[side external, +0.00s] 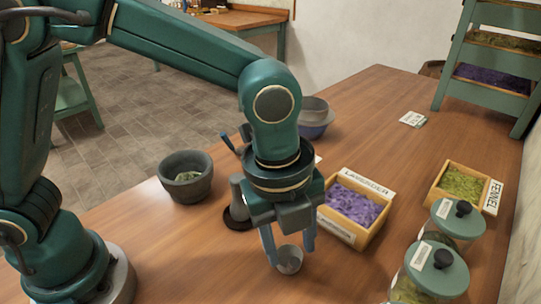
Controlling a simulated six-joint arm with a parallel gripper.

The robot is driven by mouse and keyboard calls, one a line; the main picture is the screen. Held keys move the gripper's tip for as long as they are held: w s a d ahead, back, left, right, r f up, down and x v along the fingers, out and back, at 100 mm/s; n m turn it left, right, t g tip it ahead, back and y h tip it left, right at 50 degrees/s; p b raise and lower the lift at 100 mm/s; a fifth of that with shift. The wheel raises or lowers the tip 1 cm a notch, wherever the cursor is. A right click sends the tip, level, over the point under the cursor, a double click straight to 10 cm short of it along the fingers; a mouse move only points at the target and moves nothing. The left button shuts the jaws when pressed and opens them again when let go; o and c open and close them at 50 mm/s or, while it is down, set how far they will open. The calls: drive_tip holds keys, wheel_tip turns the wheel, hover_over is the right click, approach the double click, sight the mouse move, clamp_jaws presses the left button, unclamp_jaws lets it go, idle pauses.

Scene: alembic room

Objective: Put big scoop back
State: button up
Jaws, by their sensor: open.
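My gripper (289,246) points down over the front middle of the table, its two fingers apart. A small round pale-metal cup (291,262), which looks like a scoop bowl, shows between and just behind the fingertips. I cannot tell whether the fingers touch it, and any handle on it is hidden. A blue handle-like piece (229,143) sticks out left of my wrist; what it belongs to is hidden. A grey upright piece (238,190) stands by a dark round base (237,218), left of my gripper, partly covered by it.
A lavender box (374,242) stands close right of my gripper, a fennel box (438,202) farther right. Two lidded jars (438,268) stand front right. A stone mortar (187,192) is left, a blue bowl (316,130) behind my wrist. The back middle has free room around some cards (412,119).

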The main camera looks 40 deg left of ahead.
drive_tip(key=s+a+r+n+t, duration=0.2)
drive_tip(key=a+r+n, duration=0.6)
drive_tip(key=a+n, duration=0.2)
drive_tip(key=s+a+f+n+t, duration=0.1)
drive_tip(key=s+a+n, duration=0.4)
drive_tip(key=n, duration=0.8)
drive_tip(key=a+t, duration=0.1)
drive_tip(key=a, duration=0.1)
drive_tip(key=shift+s+a+f+n+y, duration=0.25)
drive_tip(key=shift+a+f+n+y, duration=0.05)
drive_tip(key=shift+a+y, duration=0.1)
